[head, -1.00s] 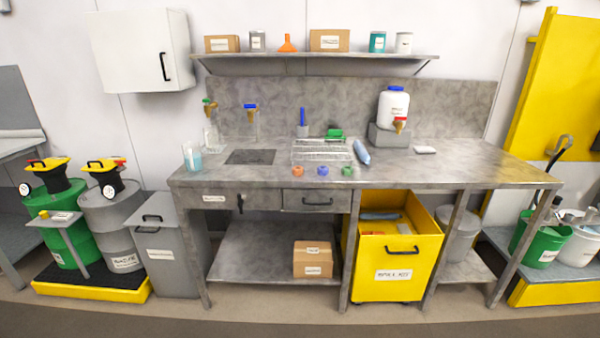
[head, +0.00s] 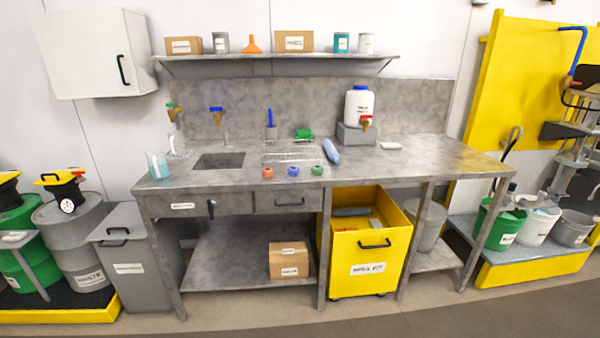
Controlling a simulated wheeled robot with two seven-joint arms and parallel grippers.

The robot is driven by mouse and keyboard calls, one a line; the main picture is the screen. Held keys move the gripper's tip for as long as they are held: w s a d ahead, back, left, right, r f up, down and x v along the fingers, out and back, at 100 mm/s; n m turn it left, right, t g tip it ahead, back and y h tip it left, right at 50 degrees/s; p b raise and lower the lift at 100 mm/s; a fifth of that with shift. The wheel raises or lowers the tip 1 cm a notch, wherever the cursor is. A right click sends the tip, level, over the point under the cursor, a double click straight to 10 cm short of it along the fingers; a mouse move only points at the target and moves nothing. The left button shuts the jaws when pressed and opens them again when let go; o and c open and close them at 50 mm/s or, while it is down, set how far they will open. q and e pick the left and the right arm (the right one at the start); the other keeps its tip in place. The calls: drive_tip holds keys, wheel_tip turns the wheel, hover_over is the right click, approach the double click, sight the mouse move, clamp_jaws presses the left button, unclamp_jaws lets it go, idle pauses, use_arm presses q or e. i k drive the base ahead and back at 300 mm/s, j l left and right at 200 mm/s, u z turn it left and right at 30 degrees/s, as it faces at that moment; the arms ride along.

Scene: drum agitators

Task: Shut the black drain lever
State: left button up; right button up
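A small black lever (head: 211,208) sits on the front panel of the steel bench, below the sink basin (head: 219,161) and just right of a white label (head: 182,206). It appears to point downward. It is too small to read its exact setting, and the label text is not legible. Neither of my grippers shows in the head view.
The steel bench (head: 420,160) has a drawer (head: 289,201) right of the lever. A grey bin (head: 130,268) stands at the bench's left end. A yellow spill kit bin (head: 368,268) and a cardboard box (head: 289,260) are underneath. Open floor lies in front.

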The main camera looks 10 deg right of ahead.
sight(211, 206)
drive_tip(key=i+j+u, duration=0.25)
drive_tip(key=i, duration=0.2)
drive_tip(key=i+l+u, duration=0.1)
drive_tip(key=i+u, duration=0.15)
drive_tip(key=i, duration=0.15)
